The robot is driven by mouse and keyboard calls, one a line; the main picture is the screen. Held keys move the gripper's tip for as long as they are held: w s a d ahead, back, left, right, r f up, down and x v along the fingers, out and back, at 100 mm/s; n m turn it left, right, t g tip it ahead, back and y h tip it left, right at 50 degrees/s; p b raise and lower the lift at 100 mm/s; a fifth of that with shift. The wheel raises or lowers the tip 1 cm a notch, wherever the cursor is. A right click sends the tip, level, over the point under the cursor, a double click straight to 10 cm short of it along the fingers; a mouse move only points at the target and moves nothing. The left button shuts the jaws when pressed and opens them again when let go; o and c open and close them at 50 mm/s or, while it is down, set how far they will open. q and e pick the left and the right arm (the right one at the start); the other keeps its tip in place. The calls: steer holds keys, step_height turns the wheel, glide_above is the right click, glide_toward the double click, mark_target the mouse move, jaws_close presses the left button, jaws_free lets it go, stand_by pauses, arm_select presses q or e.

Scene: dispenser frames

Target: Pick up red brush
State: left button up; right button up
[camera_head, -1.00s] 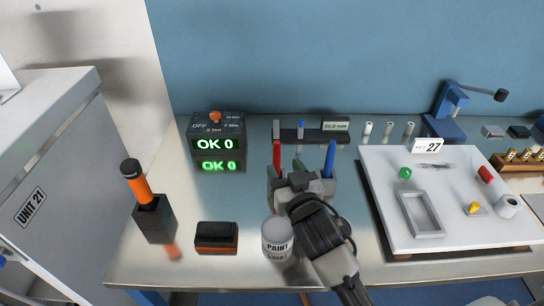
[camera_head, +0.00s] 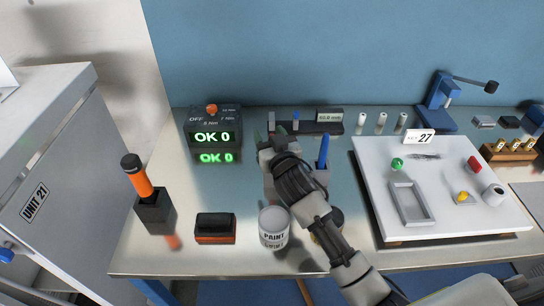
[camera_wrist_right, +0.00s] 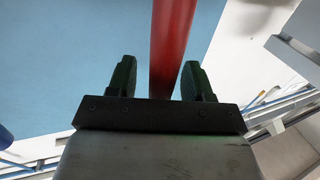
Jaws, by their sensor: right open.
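The red brush shows in the right wrist view as a smooth red handle (camera_wrist_right: 172,40) rising between the two dark green fingers of my right gripper (camera_wrist_right: 158,78). The fingers are open, with gaps on either side of the handle; the gap is narrower on the right. In the head view my right gripper (camera_head: 279,128) reaches over the bench, and its arm and hand hide the red brush. A blue handle (camera_head: 323,150) stands upright just right of the gripper. My left gripper is not in view.
A white paint can (camera_head: 273,228) stands in front of the gripper, near the bench's front edge. A black-and-orange block (camera_head: 215,229) and an orange-handled tool in a dark holder (camera_head: 154,212) are to the left. A white board (camera_head: 460,218) with small parts lies right.

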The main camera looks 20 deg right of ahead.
jaws_close()
steer(key=shift+r, duration=0.1)
